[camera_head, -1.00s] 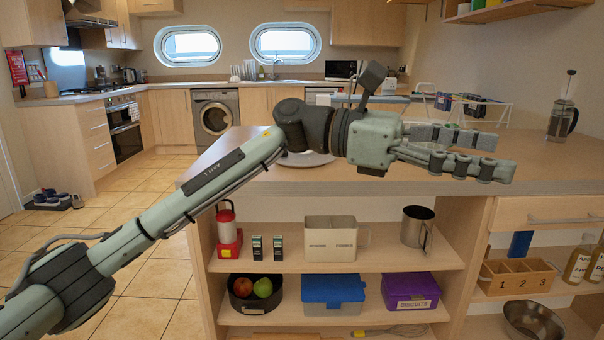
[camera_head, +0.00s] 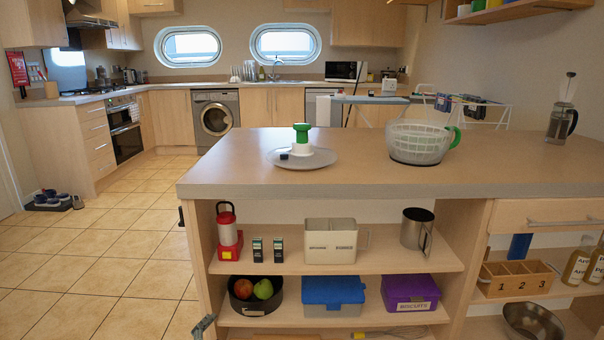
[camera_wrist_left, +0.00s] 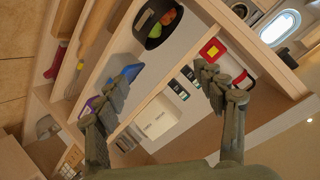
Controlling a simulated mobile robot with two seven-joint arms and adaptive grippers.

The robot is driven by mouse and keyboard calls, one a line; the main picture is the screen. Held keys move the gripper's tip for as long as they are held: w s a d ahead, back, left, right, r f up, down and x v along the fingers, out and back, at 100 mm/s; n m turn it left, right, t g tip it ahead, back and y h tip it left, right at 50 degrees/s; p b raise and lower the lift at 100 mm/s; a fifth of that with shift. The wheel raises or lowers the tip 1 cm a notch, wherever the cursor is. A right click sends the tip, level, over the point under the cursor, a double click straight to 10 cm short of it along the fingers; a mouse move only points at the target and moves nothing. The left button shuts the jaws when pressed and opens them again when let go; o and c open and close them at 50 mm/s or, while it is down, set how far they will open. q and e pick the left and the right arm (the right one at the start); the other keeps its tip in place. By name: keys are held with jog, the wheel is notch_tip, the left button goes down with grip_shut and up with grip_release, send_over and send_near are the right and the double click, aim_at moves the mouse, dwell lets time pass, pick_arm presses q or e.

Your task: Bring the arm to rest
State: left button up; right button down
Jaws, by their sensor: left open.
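My left gripper (camera_wrist_left: 158,78) is open and empty in the left wrist view, its two fingers spread wide with the shelf unit beyond them. In the head view only a small grey piece, which looks like part of my left gripper (camera_head: 203,325), shows at the bottom edge by the shelf's left corner. The rest of my left arm is out of that view. My right gripper is in neither view.
The counter (camera_head: 330,190) holds a lid with a green knob (camera_head: 302,140) and a white basket (camera_head: 418,142). Shelves below hold a red lantern (camera_head: 228,235), a mug (camera_head: 412,228), a blue-lidded box (camera_head: 332,292) and a purple box (camera_head: 410,292).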

pick_arm(q)
jog(key=s+a+f+n+g, duration=0.2)
jog(key=s+f, duration=0.3)
jog(key=s, duration=0.3)
jog(key=s+a+f+n+g+y, duration=0.1)
jog(key=s+a+f+g, duration=0.3)
jog(key=s, duration=0.5)
jog(key=s+a+f+n+g+y, duration=0.1)
jog(key=s+a+f+n+g, duration=0.2)
jog(key=s+f, duration=0.5)
jog(key=shift+s+a+f, duration=0.25)
jog(key=shift+s+a, duration=0.45)
jog(key=shift+s, duration=0.05)
